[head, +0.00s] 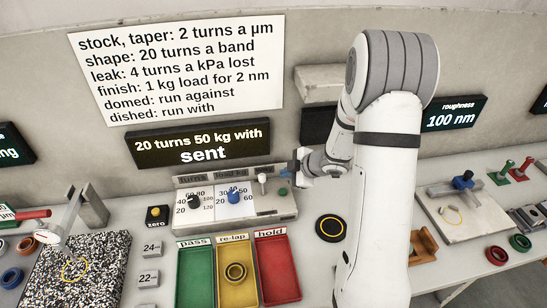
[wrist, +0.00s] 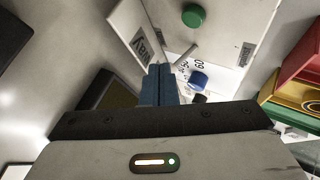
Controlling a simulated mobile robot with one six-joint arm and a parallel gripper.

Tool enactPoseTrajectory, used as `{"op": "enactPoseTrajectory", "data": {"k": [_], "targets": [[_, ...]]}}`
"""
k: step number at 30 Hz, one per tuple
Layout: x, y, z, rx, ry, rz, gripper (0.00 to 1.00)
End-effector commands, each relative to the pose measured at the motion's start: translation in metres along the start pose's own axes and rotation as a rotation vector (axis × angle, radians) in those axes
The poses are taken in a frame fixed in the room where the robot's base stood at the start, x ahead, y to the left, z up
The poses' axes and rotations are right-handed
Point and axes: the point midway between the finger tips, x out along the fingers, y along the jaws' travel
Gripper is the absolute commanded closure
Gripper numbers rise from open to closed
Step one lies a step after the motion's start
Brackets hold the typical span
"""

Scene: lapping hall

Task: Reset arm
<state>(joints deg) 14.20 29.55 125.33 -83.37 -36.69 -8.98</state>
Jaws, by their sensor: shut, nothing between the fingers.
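My arm reaches up and bends back down to the left in the head view. My gripper (head: 294,166) is at the right end of the control box (head: 270,212), near its small lever (head: 262,180) and green button (head: 283,191). In the wrist view my gripper (wrist: 158,84) has its two blue fingers together with nothing between them. Beyond them the control box shows with its green button (wrist: 193,15), lever (wrist: 186,55) and blue knob (wrist: 198,79). I cannot tell whether the fingertips touch the box.
Green, yellow and red trays (head: 281,270) stand before the box; the yellow one holds a ring (head: 236,272). A speckled plate (head: 100,270) is at left. A round black pad (head: 330,228) lies beside my arm. A display reading "sent" (head: 198,143) is behind the box.

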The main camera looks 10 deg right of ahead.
Motion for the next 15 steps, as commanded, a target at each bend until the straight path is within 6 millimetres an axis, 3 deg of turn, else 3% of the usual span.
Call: {"op": "enactPoseTrajectory", "data": {"k": [5, 8, 11, 15], "targets": [[-0.003, 0.003, -0.001, 0.004, -0.012, 0.010, 1.00], [-0.015, 0.017, -0.003, 0.032, -0.072, 0.057, 1.00], [-0.042, 0.038, -0.005, 0.101, -0.183, 0.143, 1.00], [-0.098, 0.058, -0.013, 0.273, -0.361, 0.281, 1.00]]}}
